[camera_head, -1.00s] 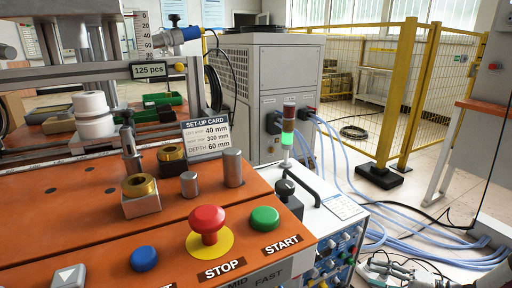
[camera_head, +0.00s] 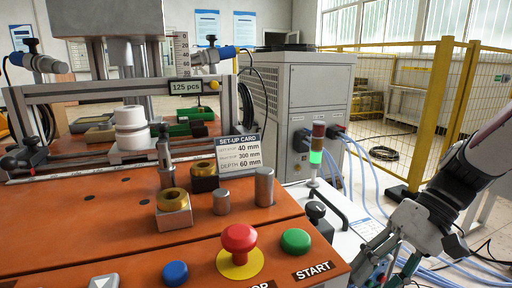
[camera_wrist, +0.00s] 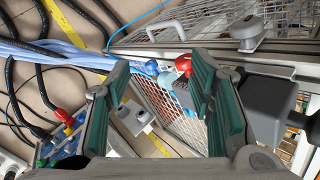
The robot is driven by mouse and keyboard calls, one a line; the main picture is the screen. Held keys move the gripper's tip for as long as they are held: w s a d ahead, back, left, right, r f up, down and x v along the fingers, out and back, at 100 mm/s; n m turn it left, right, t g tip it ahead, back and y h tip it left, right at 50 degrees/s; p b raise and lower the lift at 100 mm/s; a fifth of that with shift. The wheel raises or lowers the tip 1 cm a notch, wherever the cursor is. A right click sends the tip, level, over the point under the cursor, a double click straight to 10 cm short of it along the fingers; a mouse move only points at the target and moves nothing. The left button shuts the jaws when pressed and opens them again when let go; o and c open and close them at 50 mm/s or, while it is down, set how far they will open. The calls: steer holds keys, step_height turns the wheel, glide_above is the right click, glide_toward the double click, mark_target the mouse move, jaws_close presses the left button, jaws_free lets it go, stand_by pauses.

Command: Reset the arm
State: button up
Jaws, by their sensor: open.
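My gripper (camera_head: 385,262) is at the lower right of the head view, at the end of my arm, pointing down to the left beside the orange-topped machine. In the wrist view my gripper (camera_wrist: 160,85) shows two green-padded fingers spread apart with nothing held between them. Beyond the fingers are a mesh panel (camera_wrist: 165,110), a red knob (camera_wrist: 183,64) and blue hoses (camera_wrist: 60,55). In the head view the fingertips are partly cut off by the lower edge.
The orange bench (camera_head: 110,225) carries a red stop button (camera_head: 239,238), a green start button (camera_head: 295,241) and metal parts. A white unit with a green-lit signal tower (camera_head: 316,157) stands beside my gripper. A yellow fence (camera_head: 440,110) is behind. Cables lie on the floor.

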steer(key=s+a+r+t+h, duration=0.15)
steer(key=s+h, duration=0.25)
steer(key=s, duration=0.6)
steer(key=s+r+t+h, duration=0.1)
steer(key=s+r+h, duration=0.2)
steer(key=s, duration=0.7)
step_height(320, 180, up, 34)
steer(key=n+t+p, duration=0.1)
steer(key=t+p, duration=0.3)
steer(key=p, duration=2.8)
steer(key=shift+w+d, duration=0.15)
steer(key=shift+w, duration=0.15)
